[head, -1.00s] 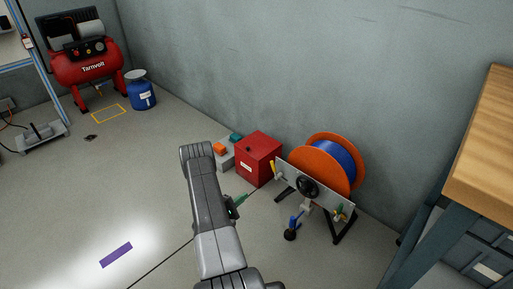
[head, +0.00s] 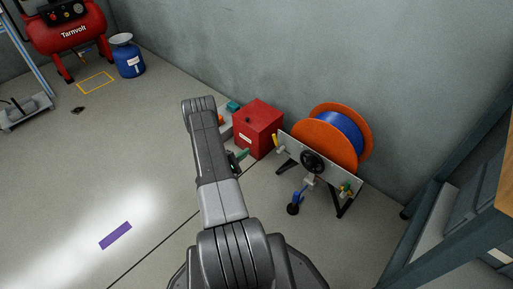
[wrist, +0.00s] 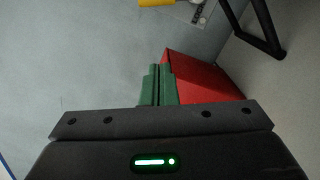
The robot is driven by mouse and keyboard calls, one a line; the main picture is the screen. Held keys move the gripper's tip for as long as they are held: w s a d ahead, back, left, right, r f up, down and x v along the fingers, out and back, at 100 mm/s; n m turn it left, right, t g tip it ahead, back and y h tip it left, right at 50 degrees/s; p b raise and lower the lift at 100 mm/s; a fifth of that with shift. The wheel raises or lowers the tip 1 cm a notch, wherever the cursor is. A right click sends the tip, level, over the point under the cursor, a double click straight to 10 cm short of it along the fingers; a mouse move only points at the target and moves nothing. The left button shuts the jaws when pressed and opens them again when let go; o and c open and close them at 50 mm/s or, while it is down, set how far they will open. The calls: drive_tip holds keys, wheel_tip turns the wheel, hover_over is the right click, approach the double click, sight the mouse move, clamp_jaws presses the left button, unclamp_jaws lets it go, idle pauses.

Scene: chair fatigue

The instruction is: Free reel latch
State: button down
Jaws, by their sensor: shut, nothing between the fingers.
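The reel (head: 320,142) has orange flanges and a blue winding and stands near the wall in the head view. On its front are a pale panel (head: 343,181), a black handwheel (head: 312,161) and a yellow handle (head: 275,142) at the left end. Small green and yellow parts (head: 346,189) sit at the right end. I cannot tell which part is the latch. My gripper (head: 241,157), with green fingers, is left of the reel, apart from it. In the wrist view its fingers (wrist: 158,86) are together and empty; a yellow piece (wrist: 156,2) and the panel's edge (wrist: 205,12) show at the top.
A red box (head: 258,127) stands left of the reel, close behind my gripper in the picture. A blue-handled part (head: 297,199) is on the floor before the reel. A workbench (head: 440,225) stands at the right. The floor at left is mostly clear, with a purple strip (head: 115,235).

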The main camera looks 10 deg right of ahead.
sight(276, 142)
drive_tip(key=w+d+r+b, duration=0.2)
drive_tip(key=w+d+b, duration=0.1)
drive_tip(key=d, duration=0.7)
drive_tip(key=shift+d, duration=0.2)
